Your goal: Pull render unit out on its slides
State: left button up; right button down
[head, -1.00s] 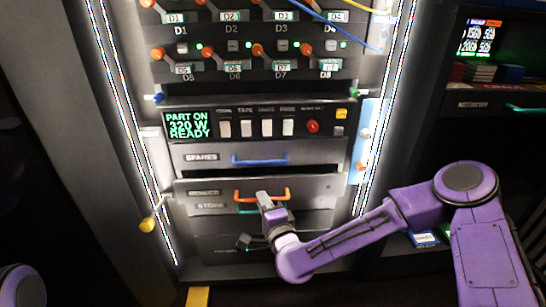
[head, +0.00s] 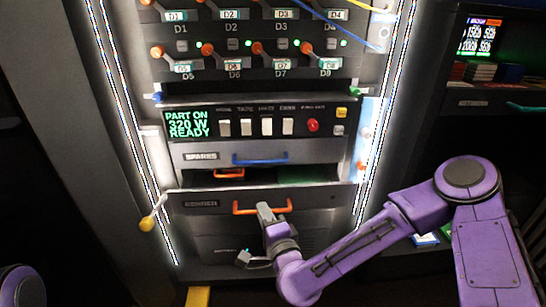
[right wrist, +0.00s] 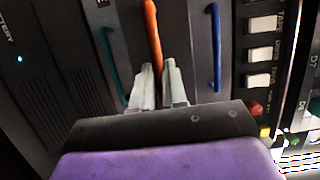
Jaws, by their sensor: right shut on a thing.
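The render unit (head: 310,196) is a dark drawer in the rack, below the drawer labelled SPARES. It stands out from the rack, and its open top shows behind its front. Its orange handle (head: 240,211) crosses the front. My right gripper (head: 265,208) is shut on the right part of this handle. In the right wrist view the gripper's two fingers (right wrist: 157,84) close on the orange handle (right wrist: 152,35). My left gripper is not in view; only a purple piece of my left arm shows at the lower left corner.
The SPARES drawer (head: 205,156) with a blue handle (head: 260,160) sits just above. A yellow-ended lever (head: 148,224) juts out at the left. A panel with a green display (head: 188,124) and white switches is above. A teal handle (right wrist: 112,62) lies beside the orange one.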

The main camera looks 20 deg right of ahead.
jog(key=s, duration=0.2)
jog(key=s+a+b, duration=0.1)
jog(key=s, duration=0.2)
jog(key=shift+a, duration=0.2)
jog(key=shift+s, duration=0.1)
jog(key=s+a+p, duration=0.2)
jog(key=s+p, duration=0.3)
jog(key=s, duration=0.1)
jog(key=shift+s, duration=0.3)
dwell(0.6)
